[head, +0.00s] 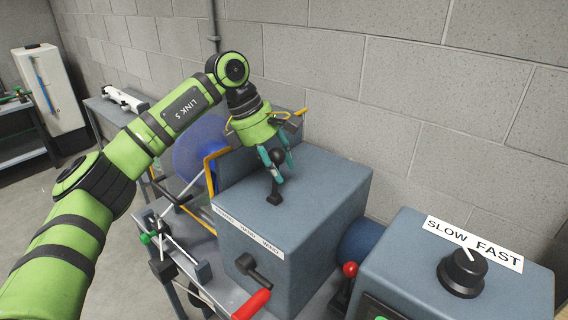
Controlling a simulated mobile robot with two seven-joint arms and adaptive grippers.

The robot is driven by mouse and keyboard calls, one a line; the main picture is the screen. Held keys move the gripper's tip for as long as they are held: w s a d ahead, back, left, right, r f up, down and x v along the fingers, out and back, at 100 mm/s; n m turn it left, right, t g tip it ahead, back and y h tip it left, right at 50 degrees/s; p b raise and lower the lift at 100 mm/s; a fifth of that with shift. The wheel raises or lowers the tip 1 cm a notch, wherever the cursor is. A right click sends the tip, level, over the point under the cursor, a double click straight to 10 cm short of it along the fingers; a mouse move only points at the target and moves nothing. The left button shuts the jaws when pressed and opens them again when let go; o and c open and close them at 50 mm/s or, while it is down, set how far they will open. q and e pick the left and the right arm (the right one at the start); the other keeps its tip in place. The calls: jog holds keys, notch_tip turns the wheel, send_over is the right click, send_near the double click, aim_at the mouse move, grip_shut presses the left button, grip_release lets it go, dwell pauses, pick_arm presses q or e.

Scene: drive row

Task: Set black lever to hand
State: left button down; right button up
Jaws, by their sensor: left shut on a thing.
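The black lever (275,185) stands on top of the blue-grey box (335,185), with a round knob between my fingers. My left gripper (277,163) comes down from above and is shut on the lever, its teal fingers on either side of the knob. The lever looks close to upright, and its foot shows below the fingers. A white label strip (250,232) runs along the box's front top edge; its middle word seems to be HAND, the others are hard to read. I cannot tell exactly which word the lever points at. My right gripper is out of view.
A black crank (258,272) and a red handle (251,304) stick out in front of the box. A red-knobbed lever (349,270) and a SLOW/FAST dial (463,271) are at the right. The block wall (360,90) is close behind. Yellow guard bars (212,172) stand left.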

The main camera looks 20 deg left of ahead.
pick_arm(q)
jog(key=shift+w+a+r+h, duration=0.1)
jog(key=shift+w+a+h, duration=0.1)
jog(key=shift+a+h, duration=0.25)
jog(key=c, duration=1)
grip_release()
jog(key=shift+a, duration=0.15)
